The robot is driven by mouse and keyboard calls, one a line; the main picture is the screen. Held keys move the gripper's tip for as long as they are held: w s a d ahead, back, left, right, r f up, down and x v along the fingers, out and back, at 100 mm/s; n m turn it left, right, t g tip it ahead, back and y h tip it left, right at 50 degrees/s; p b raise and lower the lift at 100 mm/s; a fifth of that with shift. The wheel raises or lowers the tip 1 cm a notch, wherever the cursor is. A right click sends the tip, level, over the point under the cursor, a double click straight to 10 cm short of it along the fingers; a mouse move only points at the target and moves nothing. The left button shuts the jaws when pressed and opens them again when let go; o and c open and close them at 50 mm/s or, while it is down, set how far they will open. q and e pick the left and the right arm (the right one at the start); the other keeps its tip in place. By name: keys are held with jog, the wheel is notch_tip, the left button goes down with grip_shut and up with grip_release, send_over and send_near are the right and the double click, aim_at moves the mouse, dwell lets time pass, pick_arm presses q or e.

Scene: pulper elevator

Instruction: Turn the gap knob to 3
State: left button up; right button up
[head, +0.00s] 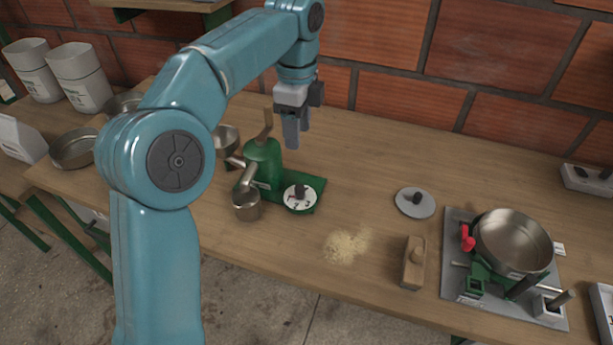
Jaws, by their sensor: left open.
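The gap knob (300,190) is a dark grip on a white round dial (291,203) with small marks around it. The marks are too small to read, so I cannot tell the setting. The dial sits at the front of a green machine (263,155) with a metal spout, on the wooden table. My left gripper (296,136) is open and empty. It points down above and behind the dial, apart from the knob. My right gripper is not in view.
A metal cup (246,205) stands under the spout. Pale grains (346,246) lie on the table, with a wooden block (412,262) and grey lid (415,202) nearby. A metal pan (513,242) sits on a device at right. The brick wall closes the back.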

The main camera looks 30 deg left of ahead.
aim_at(300, 187)
pick_arm(q)
notch_tip(300, 187, down, 16)
jog(key=b, duration=0.4)
jog(key=shift+d+r+b, duration=0.1)
jog(key=shift+r+b, duration=0.05)
jog(key=shift+b, duration=0.2)
jog(key=shift+f, duration=0.25)
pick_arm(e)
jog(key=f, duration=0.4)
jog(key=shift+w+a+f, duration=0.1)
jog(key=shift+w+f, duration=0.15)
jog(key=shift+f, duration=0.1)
pick_arm(q)
grip_shut()
